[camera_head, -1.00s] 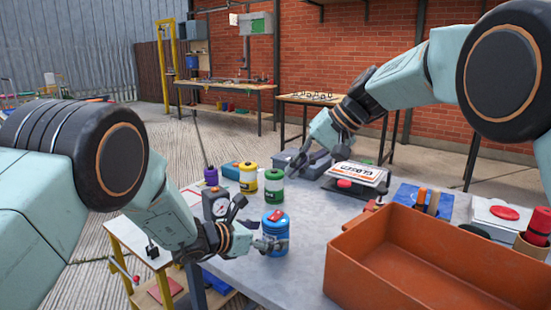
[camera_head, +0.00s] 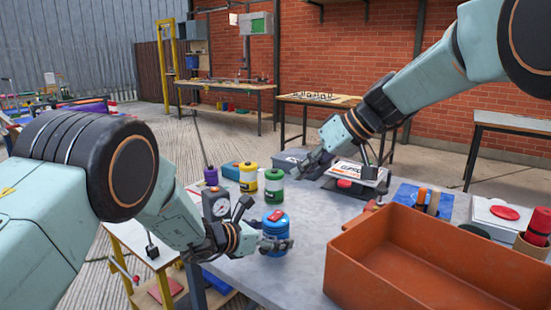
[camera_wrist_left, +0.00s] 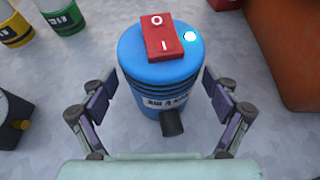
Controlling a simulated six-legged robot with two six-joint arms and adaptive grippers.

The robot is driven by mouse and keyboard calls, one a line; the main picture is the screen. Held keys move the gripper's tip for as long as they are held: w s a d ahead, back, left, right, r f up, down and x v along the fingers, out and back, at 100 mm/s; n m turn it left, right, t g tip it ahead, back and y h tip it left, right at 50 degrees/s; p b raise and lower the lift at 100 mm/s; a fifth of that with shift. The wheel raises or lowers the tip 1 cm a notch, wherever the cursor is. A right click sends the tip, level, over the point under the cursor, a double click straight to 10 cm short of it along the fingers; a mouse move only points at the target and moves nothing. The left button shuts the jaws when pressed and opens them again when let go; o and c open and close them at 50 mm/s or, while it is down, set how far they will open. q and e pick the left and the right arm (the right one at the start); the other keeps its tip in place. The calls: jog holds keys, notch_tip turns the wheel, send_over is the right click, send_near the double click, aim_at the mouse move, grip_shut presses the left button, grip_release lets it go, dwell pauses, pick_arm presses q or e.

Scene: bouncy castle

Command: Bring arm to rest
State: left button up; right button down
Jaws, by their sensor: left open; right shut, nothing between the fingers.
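My left gripper (camera_head: 277,243) is open, low over the table, with its fingers at the blue canister (camera_head: 275,228). In the left wrist view the blue canister (camera_wrist_left: 162,65) stands upright, with a red switch (camera_wrist_left: 164,37) on top and a dark spout toward me. The open fingers of my left gripper (camera_wrist_left: 160,115) lie on either side of its near part, with gaps visible. My right gripper (camera_head: 308,165) is shut and empty, above the back of the table near the white sign. Its fingertips are small in the view.
A large orange bin (camera_head: 350,262) fills the table's front right. Yellow (camera_head: 248,178), green (camera_head: 273,186) and purple (camera_head: 210,176) containers stand behind the blue canister. A pressure gauge (camera_head: 216,204) stands close to my left arm. A white sign (camera_head: 357,172) lies at the back.

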jog(key=shift+s+d+n, duration=0.2)
jog(key=shift+s+n, duration=0.15)
jog(key=shift+n, duration=0.55)
